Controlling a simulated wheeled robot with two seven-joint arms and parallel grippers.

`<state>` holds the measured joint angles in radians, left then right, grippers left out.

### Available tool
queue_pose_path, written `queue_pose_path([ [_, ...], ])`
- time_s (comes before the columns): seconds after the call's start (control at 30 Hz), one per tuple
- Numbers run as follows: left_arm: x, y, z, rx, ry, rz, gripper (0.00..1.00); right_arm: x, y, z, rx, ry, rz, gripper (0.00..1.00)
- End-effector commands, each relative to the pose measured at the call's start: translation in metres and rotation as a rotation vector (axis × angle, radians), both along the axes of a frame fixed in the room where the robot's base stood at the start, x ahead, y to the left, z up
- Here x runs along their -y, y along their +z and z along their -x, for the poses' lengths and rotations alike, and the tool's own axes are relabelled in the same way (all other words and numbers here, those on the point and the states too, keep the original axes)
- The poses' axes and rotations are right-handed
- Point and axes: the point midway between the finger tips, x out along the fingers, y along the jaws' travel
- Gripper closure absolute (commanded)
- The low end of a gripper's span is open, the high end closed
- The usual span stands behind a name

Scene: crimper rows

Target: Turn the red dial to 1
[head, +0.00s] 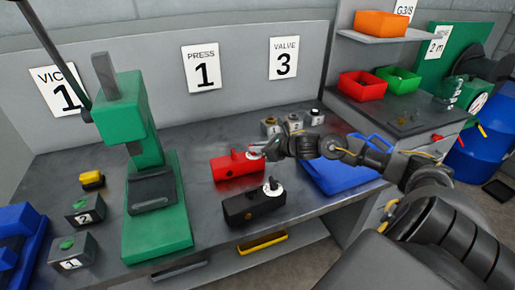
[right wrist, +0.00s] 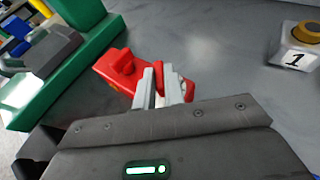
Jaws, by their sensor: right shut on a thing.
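The red box (head: 232,168) lies on the grey bench, right of the green press. A pale dial plate (head: 255,155) shows at its right end, mostly covered by my right gripper (head: 264,152). In the right wrist view the red box (right wrist: 112,75) sits just beyond the two pale fingers (right wrist: 163,85), which are shut at its dial end. The red dial's knob is between or behind the fingers, and its pointing cannot be read. A black box (head: 250,207) with a white dial and black knob (head: 272,187) stands in front. My left gripper is not in view.
The green press (head: 158,210) stands on the left. Small numbered button boxes stand behind the gripper, including one marked 1 (right wrist: 297,50). A blue tray (head: 340,178) lies to the right. Wall signs read PRESS 1 (head: 202,70) and VALVE 3 (head: 284,59).

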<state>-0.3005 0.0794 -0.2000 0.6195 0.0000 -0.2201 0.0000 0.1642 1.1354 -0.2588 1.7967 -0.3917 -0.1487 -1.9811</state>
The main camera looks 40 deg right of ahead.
Motion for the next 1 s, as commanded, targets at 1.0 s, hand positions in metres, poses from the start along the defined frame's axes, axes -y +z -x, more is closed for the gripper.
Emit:
queue_pose_path([
  [1.0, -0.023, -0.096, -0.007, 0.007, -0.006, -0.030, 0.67, 0.008, 0.003, -0.007, 0.004, 0.612, -0.002, 1.00],
])
